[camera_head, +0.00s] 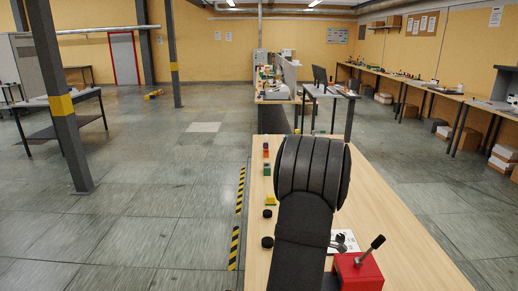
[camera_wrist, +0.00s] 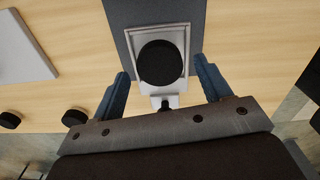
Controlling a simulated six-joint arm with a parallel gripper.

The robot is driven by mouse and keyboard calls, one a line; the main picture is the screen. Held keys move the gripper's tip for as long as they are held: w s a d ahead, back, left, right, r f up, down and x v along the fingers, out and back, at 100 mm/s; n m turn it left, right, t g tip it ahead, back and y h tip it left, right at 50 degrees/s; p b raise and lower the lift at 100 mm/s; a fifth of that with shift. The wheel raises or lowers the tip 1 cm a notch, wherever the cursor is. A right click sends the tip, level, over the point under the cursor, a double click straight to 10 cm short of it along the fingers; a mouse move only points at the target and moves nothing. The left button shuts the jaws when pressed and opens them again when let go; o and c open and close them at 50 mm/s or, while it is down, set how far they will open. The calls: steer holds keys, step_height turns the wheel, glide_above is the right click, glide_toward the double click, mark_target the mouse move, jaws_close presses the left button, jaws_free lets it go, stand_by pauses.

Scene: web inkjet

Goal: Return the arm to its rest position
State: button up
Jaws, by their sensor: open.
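In the wrist view my gripper (camera_wrist: 161,68) has its two blue fingers spread wide apart. A black round disc (camera_wrist: 161,63) shows between the fingertips, over a light grey fixture (camera_wrist: 174,32) on a dark strip. Neither finger touches the disc in this view. In the head view my dark arm reaches forward over the wooden bench (camera_head: 400,255). My gripper is hidden there behind the arm.
Two black discs, one here (camera_wrist: 10,120), lie left in the wrist view, below a pale flat plate (camera_wrist: 22,48). In the head view, a red box with a lever (camera_head: 360,272) stands right of my arm. Small coloured blocks (camera_head: 267,170) line the bench's left edge.

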steer(key=shift+r, duration=0.85)
